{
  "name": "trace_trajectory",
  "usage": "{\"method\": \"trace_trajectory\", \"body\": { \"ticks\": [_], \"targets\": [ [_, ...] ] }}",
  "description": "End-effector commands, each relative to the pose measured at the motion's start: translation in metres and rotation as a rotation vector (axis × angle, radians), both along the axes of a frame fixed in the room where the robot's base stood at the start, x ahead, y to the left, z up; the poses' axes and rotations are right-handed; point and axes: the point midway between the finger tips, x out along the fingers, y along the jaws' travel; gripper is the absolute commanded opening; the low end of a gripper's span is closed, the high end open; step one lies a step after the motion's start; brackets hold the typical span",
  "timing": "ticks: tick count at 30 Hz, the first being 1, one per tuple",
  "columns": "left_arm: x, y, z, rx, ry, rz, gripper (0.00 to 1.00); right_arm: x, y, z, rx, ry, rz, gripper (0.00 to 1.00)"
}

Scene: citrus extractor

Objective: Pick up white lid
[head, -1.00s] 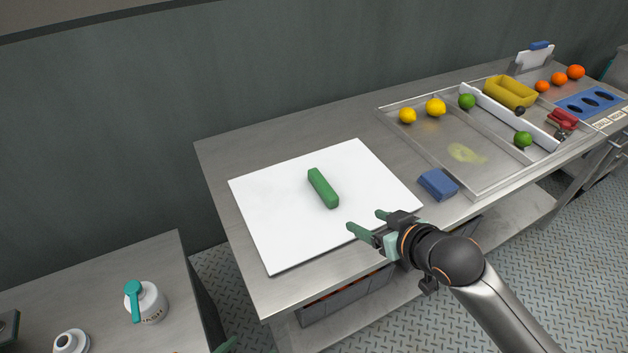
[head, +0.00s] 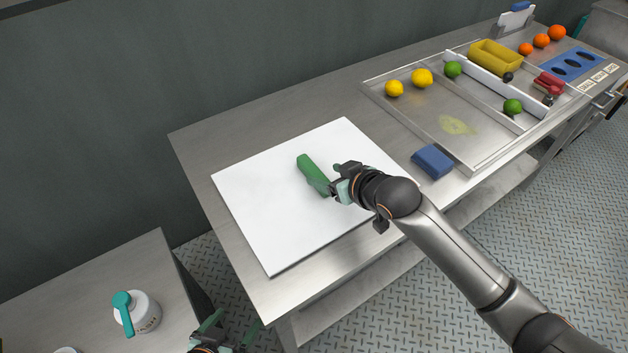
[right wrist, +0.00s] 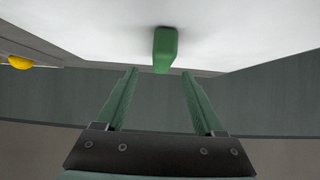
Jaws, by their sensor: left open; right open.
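A small white round thing (head: 66,350), likely the white lid, shows only as a sliver at the bottom edge of the head view, on the left steel table (head: 70,292). A white jar (head: 146,314) with a teal handle stands right of it. My left gripper (head: 230,328) is open and empty at the bottom, right of that table. My right gripper (head: 331,180) is open at the near end of a green bar (head: 310,170) on the white board (head: 275,235). In the right wrist view the bar (right wrist: 165,45) lies ahead, between the fingertip lines; contact is unclear.
A blue block (head: 432,161) lies right of the board. A steel tray (head: 425,115) holds lemons, limes and a yellow container (head: 494,56). Oranges and a blue holder (head: 572,66) are at the far right. A gap separates the two tables.

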Motion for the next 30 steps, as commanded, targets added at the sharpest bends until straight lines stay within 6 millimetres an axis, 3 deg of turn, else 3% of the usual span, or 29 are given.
{"method": "trace_trajectory", "body": {
  "ticks": [19, 29, 30],
  "targets": [
    [0.0, -0.001, -0.001, -0.002, 0.0, 0.001, 1.0, 0.038, 0.028, -0.033, -0.001, 0.001, 0.0, 0.7],
    [0.0, -0.001, -0.001, -0.002, -0.001, 0.001, 1.0, 0.04, 0.03, -0.035, 0.0, 0.0, 0.001, 0.7],
    [0.0, -0.001, -0.001, -0.002, -0.001, 0.001, 1.0, 0.04, 0.03, -0.035, 0.0, 0.0, 0.001, 0.66]
  ]
}}
